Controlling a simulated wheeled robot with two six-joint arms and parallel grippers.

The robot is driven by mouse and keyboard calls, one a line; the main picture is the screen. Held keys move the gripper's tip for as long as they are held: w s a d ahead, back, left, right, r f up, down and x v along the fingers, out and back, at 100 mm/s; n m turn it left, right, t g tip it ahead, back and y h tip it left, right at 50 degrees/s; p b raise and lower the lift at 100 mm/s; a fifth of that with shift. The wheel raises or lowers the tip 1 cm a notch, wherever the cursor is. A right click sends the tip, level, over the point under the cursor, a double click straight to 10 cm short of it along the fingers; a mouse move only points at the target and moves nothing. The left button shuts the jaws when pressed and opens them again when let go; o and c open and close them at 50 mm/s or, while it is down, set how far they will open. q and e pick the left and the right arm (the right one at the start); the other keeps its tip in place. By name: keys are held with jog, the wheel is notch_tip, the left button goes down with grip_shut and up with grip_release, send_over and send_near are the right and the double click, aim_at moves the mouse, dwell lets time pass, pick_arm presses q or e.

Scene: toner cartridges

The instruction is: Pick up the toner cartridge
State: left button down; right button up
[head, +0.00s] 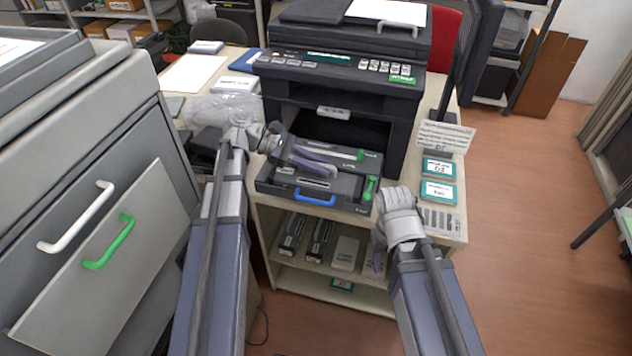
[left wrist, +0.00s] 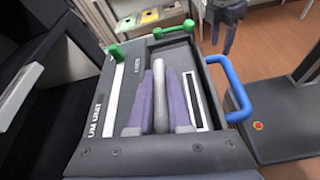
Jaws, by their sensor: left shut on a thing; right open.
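A dark drum unit tray (head: 345,205) with a blue handle (head: 315,198) and green levers sits in front of the black printer (head: 345,85). My left gripper (head: 318,165) reaches in from the left over this tray. In the left wrist view its two purple fingers (left wrist: 160,105) are closed on a grey rounded bar (left wrist: 160,92), which looks like part of the toner cartridge; the rest of it is hard to make out. My right gripper (head: 378,255) is open, right of the tray and lower, pointing down by the desk's front. It also shows in the left wrist view (left wrist: 229,28).
Several boxes stand on the shelf (head: 345,290) below. Teal-labelled packs (head: 438,190) lie right of the printer. A plastic bag (head: 222,112) lies to the left. A grey cabinet (head: 90,170) with white and green handles stands at the left. Open floor lies at the right.

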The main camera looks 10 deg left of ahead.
pick_arm(q)
jog(key=shift+r, duration=0.2)
notch_tip(320, 180, up, 10)
jog(key=p, duration=1)
jog(key=shift+f, duration=0.1)
jog(key=shift+d, duration=0.1)
